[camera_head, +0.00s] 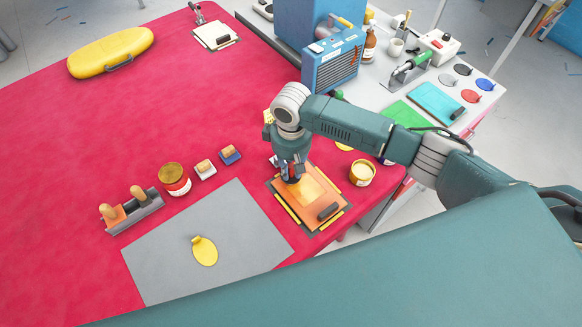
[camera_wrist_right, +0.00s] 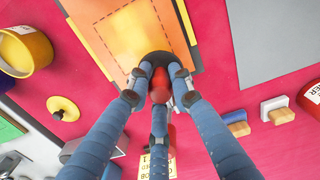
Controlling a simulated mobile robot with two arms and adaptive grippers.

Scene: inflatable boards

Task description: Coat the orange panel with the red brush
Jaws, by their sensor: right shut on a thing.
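The orange panel (camera_head: 335,199) lies on a dark board with yellow strips near the red table's front edge. A paler, dashed-outlined rectangle shows on the panel, clearer in the right wrist view (camera_wrist_right: 134,34). My right gripper (camera_head: 291,176) points down over the panel's far left end. In the right wrist view its fingers (camera_wrist_right: 160,92) are closed around the red handle of the brush (camera_wrist_right: 161,84). The brush's dark round head is at the panel's edge; whether it touches cannot be told. In the head view the brush is mostly hidden by the gripper. My left gripper is out of view.
A black-handled block (camera_head: 328,211) sits on the panel's near end. An open yellow tin (camera_head: 362,174) stands to the right. A red-labelled jar (camera_head: 176,183) and small blocks (camera_head: 230,155) stand left. A grey mat (camera_head: 170,270) with a yellow patch (camera_head: 205,251) lies front left.

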